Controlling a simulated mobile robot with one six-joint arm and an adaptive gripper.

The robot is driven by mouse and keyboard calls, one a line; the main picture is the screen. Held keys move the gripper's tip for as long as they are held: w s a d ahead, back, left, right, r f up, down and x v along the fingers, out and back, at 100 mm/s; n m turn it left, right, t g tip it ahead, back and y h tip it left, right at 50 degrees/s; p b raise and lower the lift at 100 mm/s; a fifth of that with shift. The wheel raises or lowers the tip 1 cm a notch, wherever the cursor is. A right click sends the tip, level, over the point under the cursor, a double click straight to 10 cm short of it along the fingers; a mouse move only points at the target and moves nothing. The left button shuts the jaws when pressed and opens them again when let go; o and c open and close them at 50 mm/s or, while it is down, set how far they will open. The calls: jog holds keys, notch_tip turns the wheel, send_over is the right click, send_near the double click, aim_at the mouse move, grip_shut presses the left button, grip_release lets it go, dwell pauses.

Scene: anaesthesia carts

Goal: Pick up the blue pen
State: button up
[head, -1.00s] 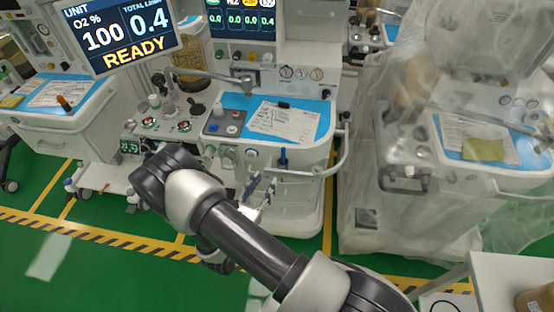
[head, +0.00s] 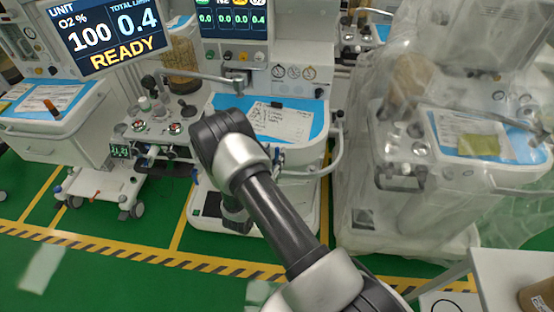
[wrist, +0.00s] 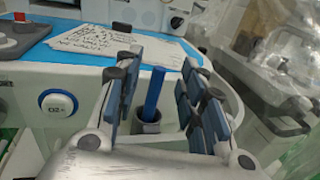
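The blue pen (wrist: 154,93) stands upright in a small dark holder (wrist: 146,126) on the front of the cart, seen in the wrist view. My gripper (wrist: 160,62) is open, with one finger to the left of the pen and the other to its right. The pen shows between the fingers, with a gap on each side. How far the fingers are from it in depth is hard to tell.
Behind the pen is the cart's blue worktop (wrist: 60,66) with a written paper (wrist: 110,42). A curved white rail (head: 338,150) runs at the cart's right side. A plastic-covered cart (head: 420,190) stands to the right. Green floor (head: 120,285) is free in front.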

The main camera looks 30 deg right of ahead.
aim_at(276, 150)
jog(key=x, duration=0.3)
jog(key=shift+w+d+f+b, duration=0.1)
jog(key=shift+w+d+b, duration=0.15)
jog(key=shift+b, duration=0.15)
grip_shut()
